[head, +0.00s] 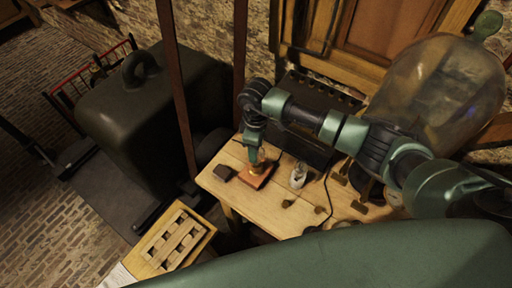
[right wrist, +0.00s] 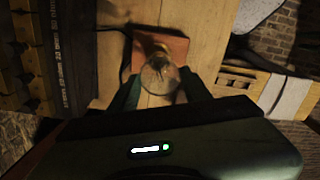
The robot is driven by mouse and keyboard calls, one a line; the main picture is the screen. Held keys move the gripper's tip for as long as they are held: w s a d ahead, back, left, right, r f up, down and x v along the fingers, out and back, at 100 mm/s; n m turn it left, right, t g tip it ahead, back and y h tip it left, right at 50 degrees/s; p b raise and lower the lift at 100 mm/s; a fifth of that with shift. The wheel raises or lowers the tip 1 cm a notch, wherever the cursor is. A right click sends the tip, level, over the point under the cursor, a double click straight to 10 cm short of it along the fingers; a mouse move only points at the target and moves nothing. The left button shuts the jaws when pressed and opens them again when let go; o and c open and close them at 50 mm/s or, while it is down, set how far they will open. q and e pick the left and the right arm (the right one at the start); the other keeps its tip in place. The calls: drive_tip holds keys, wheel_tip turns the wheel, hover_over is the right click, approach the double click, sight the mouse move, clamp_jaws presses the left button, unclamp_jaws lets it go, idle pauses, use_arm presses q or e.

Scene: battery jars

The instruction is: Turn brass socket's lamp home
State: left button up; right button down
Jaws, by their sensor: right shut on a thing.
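A clear glass lamp (right wrist: 158,76) stands over a reddish-brown square base (right wrist: 172,48) in the right wrist view. The same base (head: 257,180) lies on the wooden table in the head view. The brass socket is mostly hidden under the lamp and my gripper, so I cannot tell how deep the lamp sits. My right gripper (right wrist: 160,88) has a finger on each side of the lamp and is shut on it. In the head view my right gripper (head: 256,158) points down over the base. My left gripper is not in view.
A small dark block (head: 223,174) lies left of the base, and a pale jar-like thing (head: 298,175) stands to its right. A black rack (head: 301,135) stands behind. A large glass jar (head: 440,85) is at right. A slotted wooden tray (head: 172,240) is at lower left.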

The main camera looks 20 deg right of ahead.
drive_tip(key=shift+m, duration=0.4)
drive_tip(key=c, duration=0.6)
unclamp_jaws()
